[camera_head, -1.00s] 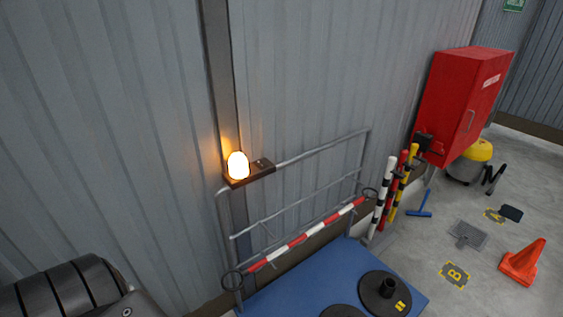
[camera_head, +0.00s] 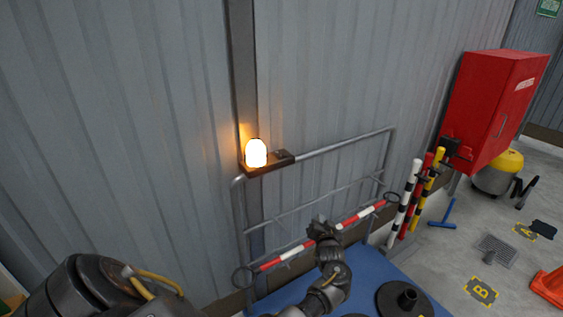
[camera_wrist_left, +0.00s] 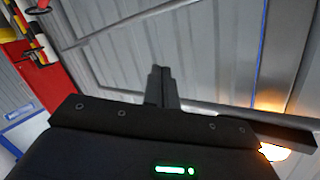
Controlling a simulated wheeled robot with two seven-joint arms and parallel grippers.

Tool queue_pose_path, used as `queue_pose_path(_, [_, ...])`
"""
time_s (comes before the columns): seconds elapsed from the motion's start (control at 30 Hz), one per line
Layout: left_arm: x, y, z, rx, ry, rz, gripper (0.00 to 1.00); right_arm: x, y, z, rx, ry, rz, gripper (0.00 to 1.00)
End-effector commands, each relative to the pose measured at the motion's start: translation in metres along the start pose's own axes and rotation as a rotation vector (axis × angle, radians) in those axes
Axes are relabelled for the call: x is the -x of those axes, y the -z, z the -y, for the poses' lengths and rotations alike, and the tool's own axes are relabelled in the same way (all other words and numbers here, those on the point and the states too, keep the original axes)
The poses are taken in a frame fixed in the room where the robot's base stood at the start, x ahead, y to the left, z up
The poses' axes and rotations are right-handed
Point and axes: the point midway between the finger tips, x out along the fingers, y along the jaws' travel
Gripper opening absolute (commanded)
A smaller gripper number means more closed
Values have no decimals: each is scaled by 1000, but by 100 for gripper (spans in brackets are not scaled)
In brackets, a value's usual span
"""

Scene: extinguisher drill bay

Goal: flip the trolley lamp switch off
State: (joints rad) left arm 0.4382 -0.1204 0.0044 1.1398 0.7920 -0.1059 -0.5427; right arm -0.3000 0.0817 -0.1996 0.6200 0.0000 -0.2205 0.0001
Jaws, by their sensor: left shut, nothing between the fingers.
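The trolley lamp (camera_head: 256,153) glows orange-white on a dark box at the top left corner of the trolley's grey rail frame (camera_head: 340,145). A small switch (camera_head: 281,153) sits on the box to the right of the lamp; its position is too small to read. My left gripper (camera_head: 319,222) is below and right of the box, in front of the frame, shut and empty. In the left wrist view the shut fingers (camera_wrist_left: 161,84) point at the rails, apart from the lit lamp (camera_wrist_left: 273,151) at lower right. My right gripper is not in view.
A red-and-white bar (camera_head: 283,257) crosses the frame behind my gripper. The blue trolley deck (camera_head: 372,275) carries dark round bases. Striped posts (camera_head: 405,203) and a red cabinet (camera_head: 490,110) stand to the right. The corrugated wall is close behind.

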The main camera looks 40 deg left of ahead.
Motion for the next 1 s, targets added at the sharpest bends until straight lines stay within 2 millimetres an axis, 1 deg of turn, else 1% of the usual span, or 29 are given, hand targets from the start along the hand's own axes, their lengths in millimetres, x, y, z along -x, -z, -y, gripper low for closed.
queue_pose_path(0.03, [-10, 49, 22, 78, 97, -38, 0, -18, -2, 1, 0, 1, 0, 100])
queue_pose_path(0.07, [-11, 76, 40, 119, 157, -48, 0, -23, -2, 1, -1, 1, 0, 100])
queue_pose_path(0.1, [-10, 109, 65, 177, 235, -56, 0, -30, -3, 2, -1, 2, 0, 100])
queue_pose_path(0.13, [-7, 130, 84, 223, 290, -55, 0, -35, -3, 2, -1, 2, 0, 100])
queue_pose_path(0.2, [5, 165, 123, 317, 393, -35, 0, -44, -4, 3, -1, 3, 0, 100])
queue_pose_path(0.3, [23, 193, 162, 424, 485, 8, 0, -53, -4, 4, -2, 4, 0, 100])
queue_pose_path(0.4, [36, 205, 184, 492, 531, 47, 0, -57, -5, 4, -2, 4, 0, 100])
queue_pose_path(0.5, [43, 210, 194, 524, 550, 69, 0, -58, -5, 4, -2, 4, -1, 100])
queue_pose_path(0.87, [44, 211, 197, 529, 555, 75, 0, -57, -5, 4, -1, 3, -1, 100])
queue_pose_path(1.0, [37, 210, 202, 526, 556, 74, 0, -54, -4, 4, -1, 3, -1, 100])
